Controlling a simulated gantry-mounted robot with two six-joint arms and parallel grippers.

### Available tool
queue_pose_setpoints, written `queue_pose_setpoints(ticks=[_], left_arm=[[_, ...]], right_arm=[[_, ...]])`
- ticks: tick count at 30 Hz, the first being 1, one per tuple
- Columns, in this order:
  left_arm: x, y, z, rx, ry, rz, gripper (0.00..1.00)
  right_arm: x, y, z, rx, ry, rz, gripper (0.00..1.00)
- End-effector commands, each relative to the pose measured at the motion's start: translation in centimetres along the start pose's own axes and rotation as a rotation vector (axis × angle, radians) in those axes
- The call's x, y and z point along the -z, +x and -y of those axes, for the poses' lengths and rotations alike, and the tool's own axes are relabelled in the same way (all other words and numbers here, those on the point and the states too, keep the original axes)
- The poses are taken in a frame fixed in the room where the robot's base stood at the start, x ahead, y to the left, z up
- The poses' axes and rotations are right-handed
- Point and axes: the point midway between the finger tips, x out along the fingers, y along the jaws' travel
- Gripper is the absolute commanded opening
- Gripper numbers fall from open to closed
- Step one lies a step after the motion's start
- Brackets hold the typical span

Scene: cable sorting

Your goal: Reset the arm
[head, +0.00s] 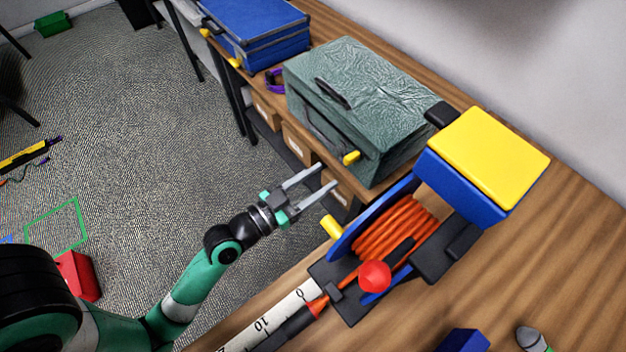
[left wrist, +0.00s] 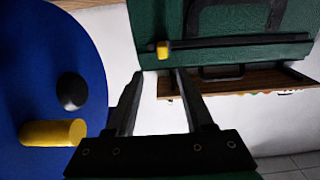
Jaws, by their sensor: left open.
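My left gripper (head: 304,190) is open and empty. In the head view it hangs in the air in front of the table edge, left of the cable reel and below the green case. My green and grey left arm reaches up to it from the lower left. In the left wrist view the two dark fingers of the left gripper (left wrist: 158,75) point forward with nothing between them. My right gripper is in neither view.
An orange cable reel (head: 385,235) with blue sides and a yellow-topped block (head: 490,155) stands on the wooden table (head: 530,265). A green case (head: 365,100) and a blue case (head: 255,30) stand farther back. The reel's yellow handle (left wrist: 55,133) is close on the wrist view's left.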

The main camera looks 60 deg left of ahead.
Motion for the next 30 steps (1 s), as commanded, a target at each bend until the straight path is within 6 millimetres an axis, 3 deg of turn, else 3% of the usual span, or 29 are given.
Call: queue_pose_setpoints(ticks=[6, 23, 26, 29, 30], left_arm=[[0.0, -1.9, 0.0, 0.0, 0.0, -0.001, 0.53], [0.2, -1.8, -0.2, -0.006, 0.0, -0.001, 0.53], [2.3, -0.8, -0.9, -0.03, 0.009, -0.041, 0.53], [7.5, 1.3, -2.2, -0.072, 0.032, -0.15, 0.53], [10.4, 2.3, -2.9, -0.091, 0.046, -0.212, 0.53]], right_arm=[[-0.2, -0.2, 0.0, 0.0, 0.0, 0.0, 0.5], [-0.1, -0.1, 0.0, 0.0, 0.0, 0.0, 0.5], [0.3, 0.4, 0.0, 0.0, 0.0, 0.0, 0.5], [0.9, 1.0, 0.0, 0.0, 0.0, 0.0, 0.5], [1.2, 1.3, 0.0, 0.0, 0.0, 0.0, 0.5]])
